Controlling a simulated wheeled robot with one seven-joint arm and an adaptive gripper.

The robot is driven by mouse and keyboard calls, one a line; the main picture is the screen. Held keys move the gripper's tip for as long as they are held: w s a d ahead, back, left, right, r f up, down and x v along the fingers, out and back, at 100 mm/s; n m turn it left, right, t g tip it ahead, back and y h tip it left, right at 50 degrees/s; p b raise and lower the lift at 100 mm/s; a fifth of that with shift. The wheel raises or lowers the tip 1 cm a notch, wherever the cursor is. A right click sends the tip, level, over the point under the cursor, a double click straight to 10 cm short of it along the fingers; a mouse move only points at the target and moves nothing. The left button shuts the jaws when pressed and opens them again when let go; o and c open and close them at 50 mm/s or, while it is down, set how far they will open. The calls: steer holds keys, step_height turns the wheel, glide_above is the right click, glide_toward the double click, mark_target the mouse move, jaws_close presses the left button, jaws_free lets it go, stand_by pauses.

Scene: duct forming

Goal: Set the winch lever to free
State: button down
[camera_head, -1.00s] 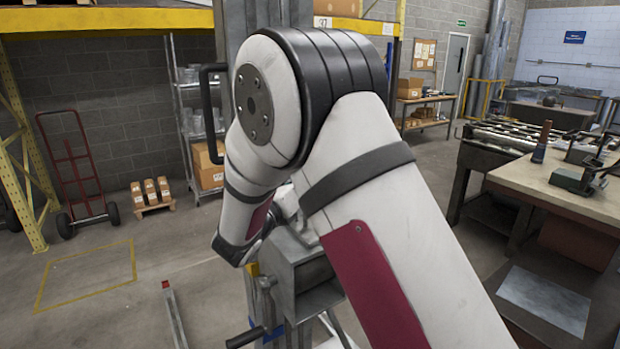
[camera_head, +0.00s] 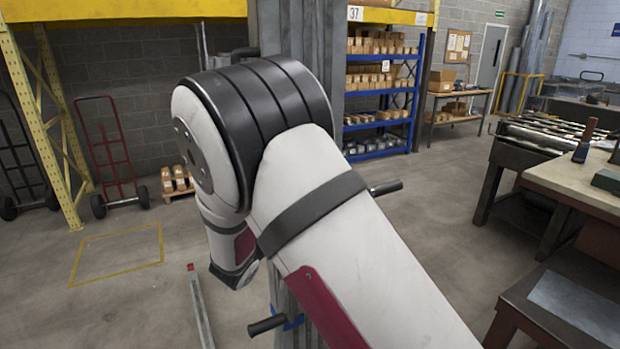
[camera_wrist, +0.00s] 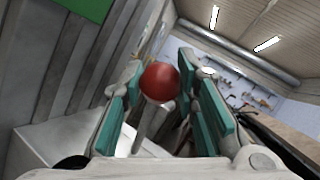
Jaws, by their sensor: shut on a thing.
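The winch lever's round red knob (camera_wrist: 159,83) sits between my fingers in the wrist view, with a pale rod below it. My gripper (camera_wrist: 160,88), with teal finger pads, is shut on this lever. In the head view my arm hides the gripper, the lever and most of the winch. A grey metal housing (camera_wrist: 60,140) shows at the lower left of the wrist view. Two black-gripped handles stick out beside my arm in the head view, one lower left (camera_head: 266,325) and one on the right (camera_head: 386,187).
A tall grey mast (camera_head: 296,40) rises behind my arm. A workbench (camera_head: 580,185) and a low table (camera_head: 560,305) stand to the right. A blue shelf (camera_head: 417,95) with boxes and a red hand truck (camera_head: 108,150) stand farther back. The floor at left is mostly open.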

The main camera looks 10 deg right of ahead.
steer(key=shift+a+f, duration=0.1)
steer(key=shift+f, duration=0.05)
steer(key=c, duration=1.2)
jaws_free()
steer(key=shift+c, duration=0.2)
steer(key=v, duration=1.2)
